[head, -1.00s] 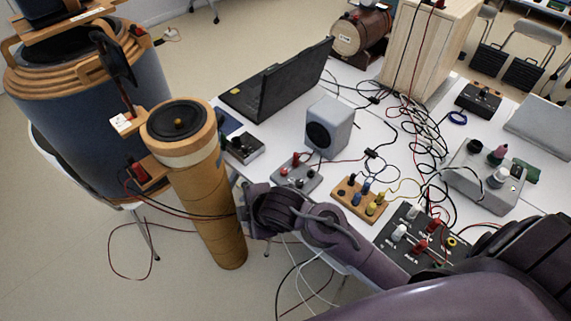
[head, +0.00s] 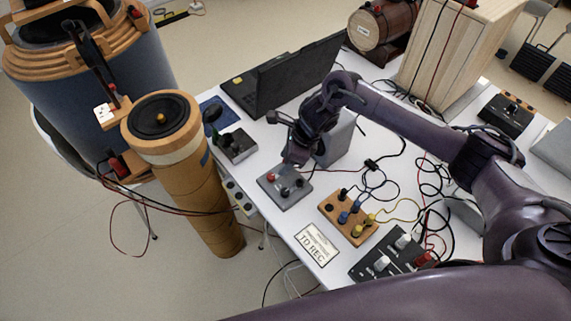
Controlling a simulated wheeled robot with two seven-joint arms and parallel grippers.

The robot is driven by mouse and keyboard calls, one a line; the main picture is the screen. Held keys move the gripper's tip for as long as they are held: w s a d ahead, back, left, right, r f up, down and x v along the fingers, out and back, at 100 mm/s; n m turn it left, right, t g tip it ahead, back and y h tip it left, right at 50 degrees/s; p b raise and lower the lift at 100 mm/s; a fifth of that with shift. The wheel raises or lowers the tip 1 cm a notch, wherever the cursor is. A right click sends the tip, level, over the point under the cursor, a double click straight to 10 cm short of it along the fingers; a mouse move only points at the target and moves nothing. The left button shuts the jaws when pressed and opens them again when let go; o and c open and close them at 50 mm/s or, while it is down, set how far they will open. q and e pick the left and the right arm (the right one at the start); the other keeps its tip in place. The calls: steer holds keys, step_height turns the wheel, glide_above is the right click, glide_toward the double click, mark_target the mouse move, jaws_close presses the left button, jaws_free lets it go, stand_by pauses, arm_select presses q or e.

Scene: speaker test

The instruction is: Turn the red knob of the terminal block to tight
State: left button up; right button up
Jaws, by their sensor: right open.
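The terminal block (head: 284,198) is a small grey box on the white table, near its left edge in the head view. Its red knob (head: 271,178) stands at its left side, beside dark knobs (head: 291,189). The knob's exact angle is too small to read. My right gripper (head: 284,136) is open and empty, just above and behind the block, its fingers apart from the red knob. My right arm reaches across the table and hides part of the grey speaker (head: 338,147). My left gripper is not in view.
A wooden block (head: 335,221) with blue and yellow plugs and a black panel (head: 365,267) stand nearer. A dark device (head: 237,145) and an open laptop (head: 287,80) are behind. Loose cables lie at right; a tall brown cylinder (head: 205,205) stands beside the table's left edge.

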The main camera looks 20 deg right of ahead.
mark_target(271, 176)
steer(key=a+f+p, duration=0.1)
steer(key=a+f, duration=0.2)
steer(key=shift+f, duration=0.2)
steer(key=shift+d+x, duration=0.2)
steer(key=shift+x, duration=0.95)
steer(key=shift+w+a+f, duration=0.1)
steer(key=shift+w+f, duration=0.05)
steer(key=shift+f, duration=0.35)
steer(key=shift+c, duration=1.3)
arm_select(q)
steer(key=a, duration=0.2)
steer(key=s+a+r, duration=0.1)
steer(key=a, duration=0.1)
arm_select(e)
jaws_close()
